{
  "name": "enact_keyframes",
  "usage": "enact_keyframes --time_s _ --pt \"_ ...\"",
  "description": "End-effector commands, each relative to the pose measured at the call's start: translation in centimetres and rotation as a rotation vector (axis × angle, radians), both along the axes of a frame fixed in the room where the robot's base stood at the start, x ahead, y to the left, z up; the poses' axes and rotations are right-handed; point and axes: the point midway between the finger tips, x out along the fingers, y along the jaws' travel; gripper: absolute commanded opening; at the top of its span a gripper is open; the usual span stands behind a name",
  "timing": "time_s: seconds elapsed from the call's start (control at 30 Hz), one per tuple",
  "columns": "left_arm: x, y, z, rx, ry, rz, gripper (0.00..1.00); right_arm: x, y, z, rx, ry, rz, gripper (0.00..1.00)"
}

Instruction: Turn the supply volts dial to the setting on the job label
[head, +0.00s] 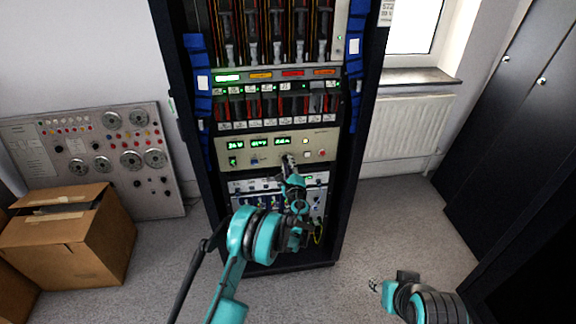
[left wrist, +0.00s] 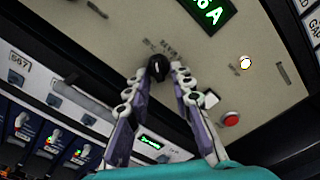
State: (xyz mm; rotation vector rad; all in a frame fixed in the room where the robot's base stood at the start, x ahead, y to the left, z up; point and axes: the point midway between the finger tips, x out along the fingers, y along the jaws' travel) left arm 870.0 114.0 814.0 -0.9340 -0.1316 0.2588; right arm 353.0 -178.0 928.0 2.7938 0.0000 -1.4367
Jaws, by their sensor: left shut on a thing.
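My left gripper (head: 288,160) reaches the beige power supply panel (head: 318,146) in the rack. In the left wrist view, its two fingers (left wrist: 160,72) close on a small black dial knob (left wrist: 157,64), one on each side. The print beside the knob is too blurred to read, and the fingers hide part of it. The panel's green displays (head: 259,143) are lit, but their digits are hard to read. A white label (head: 387,12) is at the top right of the rack, cut by the frame edge. My right gripper (head: 376,285) is low at the right, away from the rack.
A red button (left wrist: 230,118) and a lit round lamp (left wrist: 245,63) are right of the knob. Below the panel is a unit with blue switches (left wrist: 52,133). A cardboard box (head: 95,240) and a grey dial panel (head: 165,135) stand left. Floor right of the rack is clear.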

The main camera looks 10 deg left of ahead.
Motion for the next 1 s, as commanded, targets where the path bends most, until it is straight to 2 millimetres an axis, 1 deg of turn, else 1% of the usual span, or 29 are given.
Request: enact_keyframes --time_s 0.3,0.77,0.8,0.87,0.9,1.0 --pt "0.01 -0.02 0.07 -0.104 -0.03 0.0 0.0 0.0 0.0 0.0 0.0 0.0 0.0 0.4" --pt "0.0 -0.02 0.07 -0.118 -0.033 0.001 0.0 0.0 0.0 0.0 0.0 0.0 0.0 0.4" --pt "0.0 -0.01 0.07 -0.118 -0.033 0.001 0.25 0.0 0.0 0.0 0.0 0.0 0.0 0.4" --pt "0.0 -0.02 0.07 -0.118 -0.033 0.001 0.41 0.0 0.0 0.0 0.0 0.0 0.0 0.4" --pt "0.0 -0.02 0.07 -0.118 -0.033 0.001 0.43 0.0 0.0 0.0 0.0 0.0 0.0 0.4" --pt "0.01 -0.02 0.07 -0.117 -0.034 0.0 0.43 0.0 0.0 0.0 0.0 0.0 0.0 0.4"
